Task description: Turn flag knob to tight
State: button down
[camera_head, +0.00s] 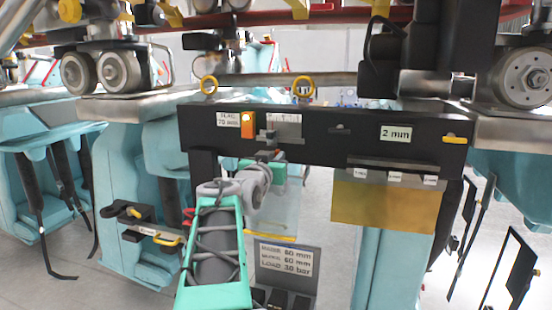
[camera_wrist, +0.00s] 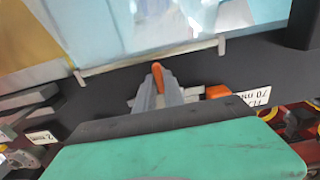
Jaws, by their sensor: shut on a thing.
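A black panel (camera_head: 330,127) carries a small label (camera_head: 228,119) with "70 mm" on it, an orange block (camera_head: 248,125) with a bright spot, and a white marked plate (camera_head: 286,123). My gripper (camera_head: 268,138) is at the panel just below the white plate. In the wrist view my gripper (camera_wrist: 158,88) has its grey fingers close together on a narrow orange-tipped piece (camera_wrist: 157,70), which I take for the flag knob. The knob's base is hidden by the fingers. The marks on the plate are too small to read, so the knob's setting cannot be told.
A "2 mm" label (camera_head: 395,133) and a yellow lever (camera_head: 455,140) are to the right on the panel. An amber sheet (camera_head: 385,205) hangs below it. Yellow rings (camera_head: 303,87) stand above the panel.

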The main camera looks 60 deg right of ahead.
jog(key=shift+f+m+b, duration=0.1)
jog(key=shift+m+b, duration=0.2)
jog(key=shift+b, duration=0.35)
jog(key=m+b, duration=0.8)
jog(key=b, duration=0.1)
jog(key=m+b, duration=0.9)
jog(key=b, duration=0.1)
jog(key=shift+s+f, duration=0.2)
jog(key=shift+m, duration=0.3)
jog(key=c, duration=1.5)
grip_release()
jog(key=shift+r, duration=0.1)
jog(key=shift+b, duration=0.3)
